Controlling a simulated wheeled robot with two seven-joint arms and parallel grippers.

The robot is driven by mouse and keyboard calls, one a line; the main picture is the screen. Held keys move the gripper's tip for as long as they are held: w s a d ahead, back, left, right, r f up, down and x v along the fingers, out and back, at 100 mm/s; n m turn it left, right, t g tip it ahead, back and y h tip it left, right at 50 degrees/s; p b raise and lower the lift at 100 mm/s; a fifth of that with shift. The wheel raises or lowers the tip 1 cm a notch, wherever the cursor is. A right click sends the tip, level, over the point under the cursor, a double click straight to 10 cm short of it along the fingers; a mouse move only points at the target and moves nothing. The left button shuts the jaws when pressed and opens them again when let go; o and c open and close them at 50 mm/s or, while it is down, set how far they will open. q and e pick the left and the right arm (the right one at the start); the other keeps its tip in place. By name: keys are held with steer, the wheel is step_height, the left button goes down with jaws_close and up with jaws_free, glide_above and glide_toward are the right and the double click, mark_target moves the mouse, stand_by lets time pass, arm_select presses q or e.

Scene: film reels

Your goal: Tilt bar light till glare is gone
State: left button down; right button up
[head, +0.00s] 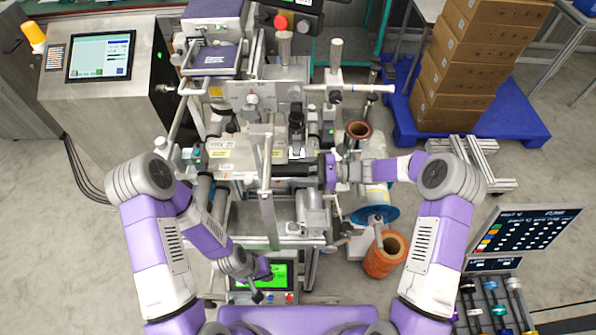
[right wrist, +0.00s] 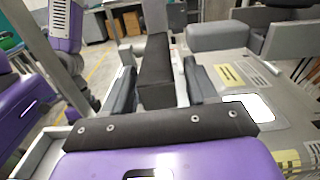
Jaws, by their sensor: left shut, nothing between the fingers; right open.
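The bar light looks to be the dark bar (head: 290,171) across the middle of the machine; in the right wrist view it is a dark block (right wrist: 155,75). My right gripper (head: 322,171) comes in from the right at the bar's right end. Its fingers (right wrist: 162,88) are open, one on each side of the bar, with gaps visible. A bright white glare patch (right wrist: 257,106) lies on the plate right of the fingers; a small white patch (head: 297,152) also shows in the head view. My left gripper (head: 259,297) is shut and empty, low in front of the green screen.
The green-lit panel (head: 268,276) stands below the machine, partly hidden by my left gripper. A control cabinet with a touchscreen (head: 100,57) is at the left. Copper-coloured reels (head: 384,258) stand at the right. Boxes on a blue pallet (head: 520,130) are at the back right.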

steer(key=shift+c, duration=0.4)
steer(key=c, duration=0.9)
arm_select(q)
steer(key=shift+f, duration=0.2)
arm_select(e)
steer(key=shift+w+f+n+b, duration=0.1)
steer(key=shift+n+b, duration=0.7)
steer(key=shift+n, duration=0.2)
arm_select(q)
steer(key=shift+f+b, duration=1.15)
steer(key=shift+f, duration=0.6)
arm_select(e)
steer(key=shift+n, duration=1.8)
steer(key=shift+w, duration=0.1)
steer(key=o, duration=1)
steer(key=shift+r, duration=0.2)
